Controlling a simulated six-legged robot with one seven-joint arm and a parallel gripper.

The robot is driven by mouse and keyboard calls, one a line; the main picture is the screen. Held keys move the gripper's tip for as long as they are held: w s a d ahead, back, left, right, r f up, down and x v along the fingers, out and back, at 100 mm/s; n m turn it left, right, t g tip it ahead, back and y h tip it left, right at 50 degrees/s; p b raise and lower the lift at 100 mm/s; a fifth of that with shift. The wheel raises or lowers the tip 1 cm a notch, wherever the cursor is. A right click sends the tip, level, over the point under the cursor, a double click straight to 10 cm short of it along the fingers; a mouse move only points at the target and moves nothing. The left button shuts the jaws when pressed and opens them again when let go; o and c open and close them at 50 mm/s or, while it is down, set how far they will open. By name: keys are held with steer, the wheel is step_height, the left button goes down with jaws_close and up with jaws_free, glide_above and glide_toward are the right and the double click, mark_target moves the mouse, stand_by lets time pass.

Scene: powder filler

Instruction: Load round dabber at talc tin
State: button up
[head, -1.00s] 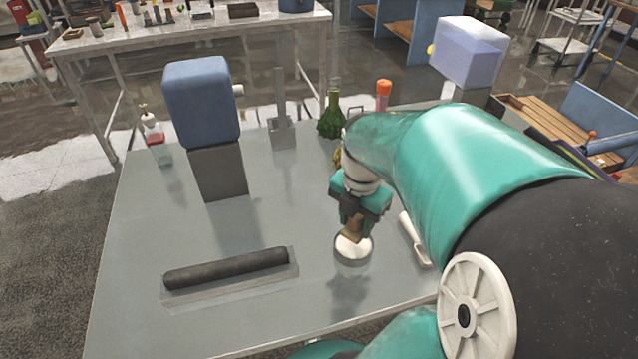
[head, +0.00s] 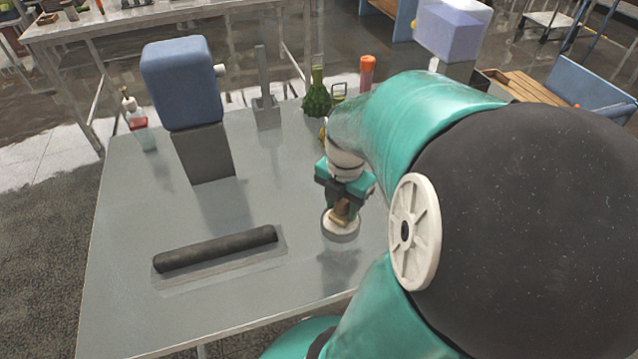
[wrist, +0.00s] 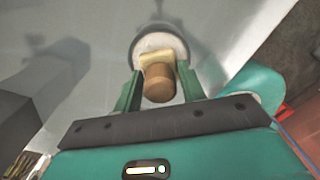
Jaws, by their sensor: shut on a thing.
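My gripper (head: 341,203) is shut on the tan wooden handle of the round dabber (head: 340,214), and the handle shows between the fingers in the wrist view (wrist: 158,83). The talc tin (head: 341,236) is a low round grey tin with a white top inside its rim. It shows in the wrist view as a grey ring (wrist: 134,38) around white. The dabber's lower end is over the white area, inside the rim as seen from above. I cannot tell whether it touches the powder. My gripper hides part of the dabber.
A dark roller (head: 215,249) lies on a flat plate at the table's front left. A blue box-shaped unit (head: 181,83) stands on a grey block behind it. The left middle is clear.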

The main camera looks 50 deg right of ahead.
steer(key=shift+f, duration=0.6)
stand_by(1.3)
steer(key=shift+r, duration=3.55)
